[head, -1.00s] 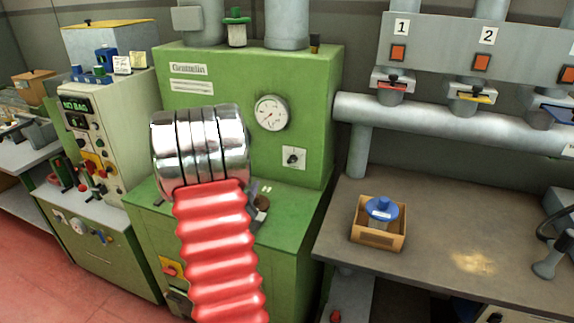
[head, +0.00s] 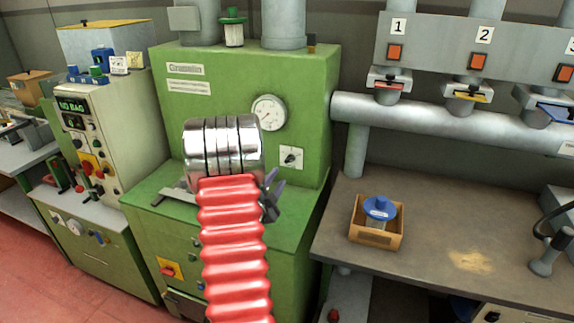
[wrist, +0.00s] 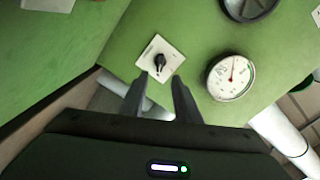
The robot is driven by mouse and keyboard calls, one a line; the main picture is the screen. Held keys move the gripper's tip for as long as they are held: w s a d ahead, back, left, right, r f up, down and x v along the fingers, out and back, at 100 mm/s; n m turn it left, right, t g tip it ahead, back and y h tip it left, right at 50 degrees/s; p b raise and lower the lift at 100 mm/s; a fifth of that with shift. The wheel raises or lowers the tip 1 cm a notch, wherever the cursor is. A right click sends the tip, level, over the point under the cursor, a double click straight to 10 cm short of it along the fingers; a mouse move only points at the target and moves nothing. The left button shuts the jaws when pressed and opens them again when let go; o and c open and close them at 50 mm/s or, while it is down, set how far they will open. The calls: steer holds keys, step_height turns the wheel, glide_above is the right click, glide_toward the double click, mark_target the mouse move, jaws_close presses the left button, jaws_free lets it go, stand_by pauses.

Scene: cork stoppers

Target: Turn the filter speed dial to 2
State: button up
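A small black dial (head: 291,158) sits on a square white plate on the green machine's upright front. Its markings are too small to read. The dial also shows in the wrist view (wrist: 160,62), just beyond my fingertips and roughly centred between them. My gripper (wrist: 160,80) has its two dark fingers apart with nothing between them. In the head view my gripper (head: 272,193) shows partly behind my arm, below and left of the dial, and does not appear to touch it.
A round gauge (head: 269,112) is above the dial; it shows right of it in the wrist view (wrist: 231,77). The green machine's lower ledge (head: 150,190) lies beneath my arm. A wooden box (head: 375,238) with a blue-topped item stands on the bench at right.

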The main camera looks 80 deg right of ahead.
mark_target(289, 161)
steer(key=d, duration=0.7)
steer(key=s+d, duration=0.1)
steer(key=d, duration=0.3)
steer(key=shift+c, duration=0.2)
steer(key=c, duration=0.6)
steer(key=shift+a, duration=0.1)
steer(key=shift+c, duration=0.5)
steer(key=shift+n, duration=0.4)
steer(key=n, duration=1.1)
